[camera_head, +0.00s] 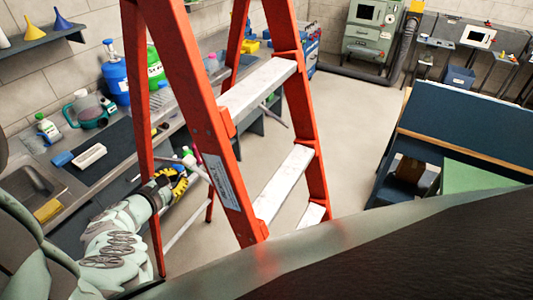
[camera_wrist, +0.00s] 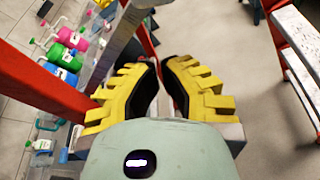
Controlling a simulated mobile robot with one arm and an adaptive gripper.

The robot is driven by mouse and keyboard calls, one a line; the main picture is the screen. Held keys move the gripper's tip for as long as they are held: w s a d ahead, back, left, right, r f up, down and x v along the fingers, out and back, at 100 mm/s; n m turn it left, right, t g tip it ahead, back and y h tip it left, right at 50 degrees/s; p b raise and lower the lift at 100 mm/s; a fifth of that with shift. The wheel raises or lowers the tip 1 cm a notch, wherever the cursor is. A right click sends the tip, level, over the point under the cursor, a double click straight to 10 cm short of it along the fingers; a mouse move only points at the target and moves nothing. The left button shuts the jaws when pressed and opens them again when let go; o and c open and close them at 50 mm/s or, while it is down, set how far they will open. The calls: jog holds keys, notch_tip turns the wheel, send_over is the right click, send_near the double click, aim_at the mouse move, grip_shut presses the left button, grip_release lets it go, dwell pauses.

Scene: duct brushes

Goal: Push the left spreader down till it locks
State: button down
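The orange stepladder (camera_head: 205,120) stands open, with white steps. A thin grey bar (camera_head: 203,173), seemingly the left spreader, shows between its legs just beyond my gripper, partly hidden. A short grey bar (camera_head: 276,113) on the far side may be the other spreader. My gripper (camera_head: 181,182), with yellow ribbed fingers, is beside the near ladder legs. In the wrist view, the fingertips of my gripper (camera_wrist: 161,62) are almost together with a narrow gap, and I see nothing held. Whether they touch the spreader, and whether it is locked, I cannot tell.
A workbench with a sink (camera_head: 25,190), bottles and a white tray (camera_head: 89,156) runs along the left wall. A blue-topped table (camera_head: 460,115) stands at the right. The floor (camera_head: 365,110) between ladder and table is clear. Ladder legs closely surround my gripper.

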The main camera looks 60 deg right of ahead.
jog(key=d+r+p, duration=0.1)
jog(key=p, duration=0.1)
jog(key=s+d+r+p, duration=0.1)
jog(key=r+p, duration=0.1)
jog(key=shift+s, duration=0.2)
dwell(0.3)
dwell(0.4)
